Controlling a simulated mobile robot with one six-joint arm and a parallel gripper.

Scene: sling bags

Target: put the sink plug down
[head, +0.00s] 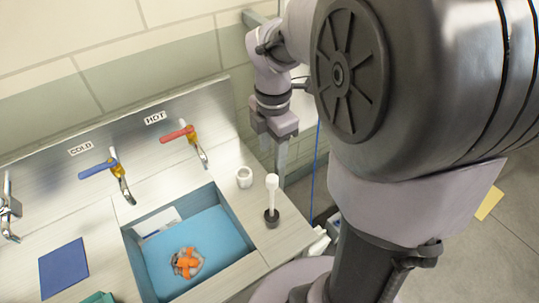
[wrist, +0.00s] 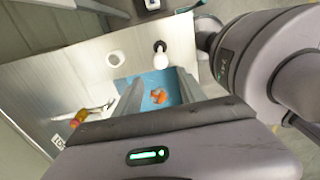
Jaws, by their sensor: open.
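The sink plug, as I take it, has a white knobbed handle (head: 272,186) and a dark round base (head: 271,217). It stands upright on the counter to the right of the sink basin in the head view. The plug also shows in the wrist view (wrist: 160,48), beyond the fingertips. My gripper (head: 274,162) points down above the counter, behind the plug in the head view. Its two fingers (wrist: 160,76) are apart with nothing held between them. The blue-floored basin (head: 215,228) holds an orange object (head: 186,263) and a white item (head: 160,222).
A small white cup (head: 244,177) stands near the plug. Two taps, with a blue handle (head: 98,169) and a red handle (head: 177,134), rise behind the basin. A blue sheet (head: 63,268) lies on the left counter. The counter ends just right of the plug.

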